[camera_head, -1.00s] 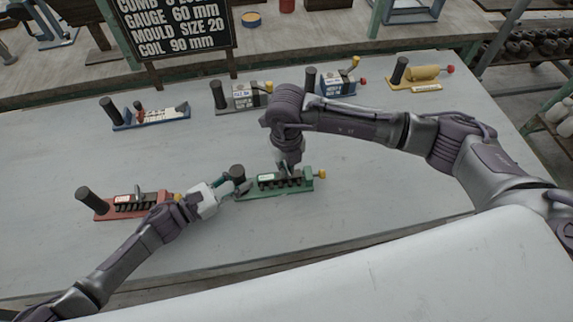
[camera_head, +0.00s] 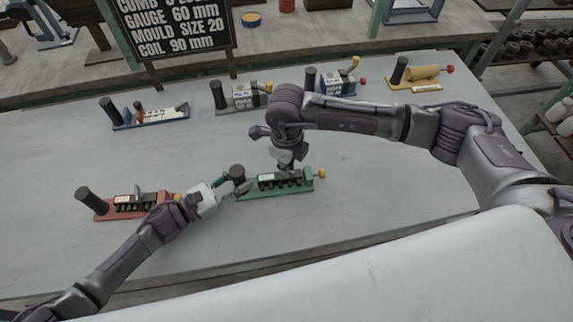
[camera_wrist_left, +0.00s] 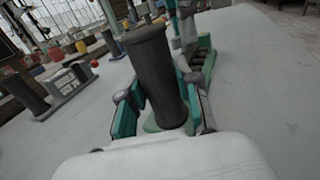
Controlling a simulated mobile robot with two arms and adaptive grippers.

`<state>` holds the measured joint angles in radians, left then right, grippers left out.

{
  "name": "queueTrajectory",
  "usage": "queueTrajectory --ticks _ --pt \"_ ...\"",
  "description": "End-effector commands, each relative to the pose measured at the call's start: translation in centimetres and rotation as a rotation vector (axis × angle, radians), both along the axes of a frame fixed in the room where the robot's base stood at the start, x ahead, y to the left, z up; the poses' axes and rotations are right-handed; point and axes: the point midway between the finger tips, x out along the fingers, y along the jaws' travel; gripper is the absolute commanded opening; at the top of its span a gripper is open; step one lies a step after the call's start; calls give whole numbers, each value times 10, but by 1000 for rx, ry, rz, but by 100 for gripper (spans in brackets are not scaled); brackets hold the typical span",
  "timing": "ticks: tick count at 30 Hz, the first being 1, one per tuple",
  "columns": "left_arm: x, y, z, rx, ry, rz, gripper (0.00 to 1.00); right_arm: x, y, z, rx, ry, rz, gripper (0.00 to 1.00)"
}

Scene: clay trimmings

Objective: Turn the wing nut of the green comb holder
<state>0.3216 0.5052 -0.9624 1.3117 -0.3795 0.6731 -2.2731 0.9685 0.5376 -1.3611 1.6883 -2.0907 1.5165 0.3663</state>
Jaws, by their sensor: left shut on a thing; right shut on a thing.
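The green comb holder (camera_head: 252,191) lies at the front middle of the table, with a dark upright handle at its left end, a row of dark teeth and a yellow knob at its right end. My left gripper (camera_head: 233,186) is shut around the handle, which stands between its fingers in the left wrist view (camera_wrist_left: 160,80). My right gripper (camera_head: 286,170) points down onto the middle of the holder from above and is shut at the wing nut's place. The wing nut is hidden behind its fingertips.
A red comb holder (camera_head: 118,212) lies left, close to my left arm. Blue (camera_head: 150,121), grey (camera_head: 238,106), another blue (camera_head: 338,88) and yellow (camera_head: 423,77) tools stand along the back. A black sign (camera_head: 178,28) stands behind them. The table's right side is clear.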

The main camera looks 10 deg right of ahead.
Motion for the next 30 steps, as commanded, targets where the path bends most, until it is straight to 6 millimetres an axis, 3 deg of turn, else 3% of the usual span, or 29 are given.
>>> queueTrajectory --ticks 30 --pt "0 1 -1 3 1 2 0 2 -1 1 0 -2 962 0"
